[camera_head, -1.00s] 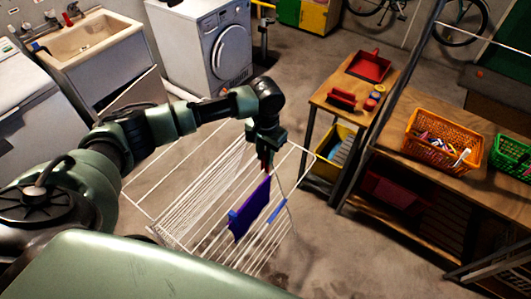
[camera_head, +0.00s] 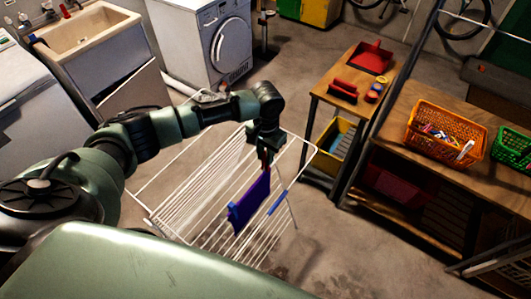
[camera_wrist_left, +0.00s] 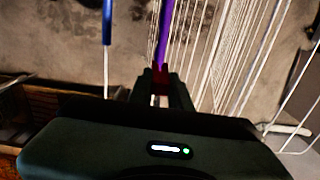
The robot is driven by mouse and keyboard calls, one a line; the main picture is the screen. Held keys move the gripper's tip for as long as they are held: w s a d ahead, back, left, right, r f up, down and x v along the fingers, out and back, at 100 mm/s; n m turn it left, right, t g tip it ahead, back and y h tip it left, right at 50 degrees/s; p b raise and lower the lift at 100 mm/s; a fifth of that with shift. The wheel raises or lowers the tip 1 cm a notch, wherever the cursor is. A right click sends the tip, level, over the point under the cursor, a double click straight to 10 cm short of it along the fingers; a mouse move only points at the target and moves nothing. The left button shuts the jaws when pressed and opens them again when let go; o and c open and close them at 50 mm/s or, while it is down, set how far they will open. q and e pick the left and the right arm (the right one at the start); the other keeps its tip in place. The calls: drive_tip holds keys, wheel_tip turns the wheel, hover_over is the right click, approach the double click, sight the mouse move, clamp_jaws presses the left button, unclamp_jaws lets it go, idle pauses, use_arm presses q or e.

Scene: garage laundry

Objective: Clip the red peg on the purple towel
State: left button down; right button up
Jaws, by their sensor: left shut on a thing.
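The purple towel (camera_head: 250,201) hangs over the wires of the white drying rack (camera_head: 185,208) in the head view. Its upper edge lies just under my left gripper (camera_head: 266,158). It also shows as a narrow purple strip in the left wrist view (camera_wrist_left: 166,28). My left gripper is shut on the red peg (camera_wrist_left: 159,76), which shows small and dark between the fingertips in the wrist view. The peg is at the near end of the purple strip. I cannot tell whether its jaws are around the towel's edge. My right gripper is out of view.
A blue bar (camera_head: 277,202) is on the rack's right side. A small wooden table (camera_head: 335,70) with red items and a workbench (camera_head: 440,172) with an orange basket (camera_head: 415,129) stand to the right. Bare floor lies between the rack and the workbench.

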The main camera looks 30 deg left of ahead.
sight(265, 166)
use_arm(q)
drive_tip(key=shift+f+b, duration=0.6)
drive_tip(key=shift+f, duration=0.95)
drive_tip(key=shift+f+b, duration=0.3)
drive_tip(key=shift+f, duration=1.1)
drive_tip(key=c, duration=1.2)
unclamp_jaws()
drive_tip(key=shift+c, duration=0.2)
drive_tip(key=shift+r, duration=0.1)
